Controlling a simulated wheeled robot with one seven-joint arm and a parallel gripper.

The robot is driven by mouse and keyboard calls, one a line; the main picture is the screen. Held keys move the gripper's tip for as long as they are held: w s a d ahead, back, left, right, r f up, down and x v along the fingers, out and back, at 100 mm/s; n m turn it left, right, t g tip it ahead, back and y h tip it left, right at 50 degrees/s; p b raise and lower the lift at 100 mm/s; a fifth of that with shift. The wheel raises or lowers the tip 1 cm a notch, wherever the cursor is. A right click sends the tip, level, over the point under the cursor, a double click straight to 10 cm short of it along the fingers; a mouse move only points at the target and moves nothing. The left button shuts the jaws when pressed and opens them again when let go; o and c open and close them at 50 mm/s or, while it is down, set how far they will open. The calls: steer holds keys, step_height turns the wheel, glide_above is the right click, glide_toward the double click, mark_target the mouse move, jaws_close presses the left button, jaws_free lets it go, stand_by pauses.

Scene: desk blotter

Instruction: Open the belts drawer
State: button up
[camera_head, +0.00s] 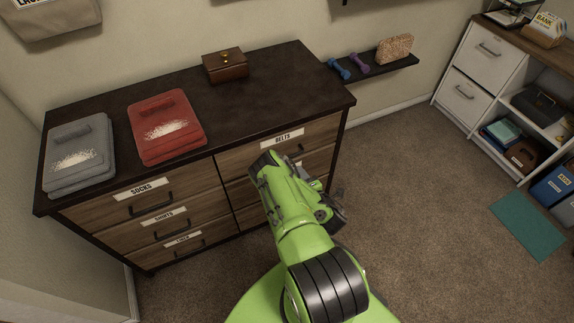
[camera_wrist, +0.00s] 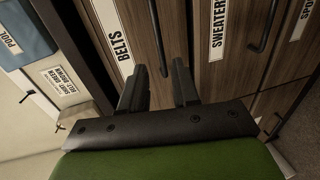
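The belts drawer (camera_head: 272,147) is the top right drawer of a wooden dresser, with a white BELTS label (camera_head: 282,139); it looks shut. Its dark handle (camera_head: 297,151) is partly behind my arm in the head view. In the wrist view, the BELTS label (camera_wrist: 116,38) is at upper left, and the dark handle (camera_wrist: 158,35) runs down towards the gap between my fingers. My gripper (camera_wrist: 159,88) is open, its two dark fingers apart, close to the drawer front. I cannot tell whether the fingers touch the handle. The head view hides the fingertips behind my green arm.
The dresser top (camera_head: 255,105) holds a grey folder-like item (camera_head: 78,155), a red one (camera_head: 166,127) and a brown box (camera_head: 225,67). A wall shelf (camera_head: 375,70) with dumbbells is beyond its right end.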

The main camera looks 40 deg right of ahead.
mark_target(287, 158)
steer(key=b+x, duration=0.4)
steer(key=x, duration=0.7)
jaws_close()
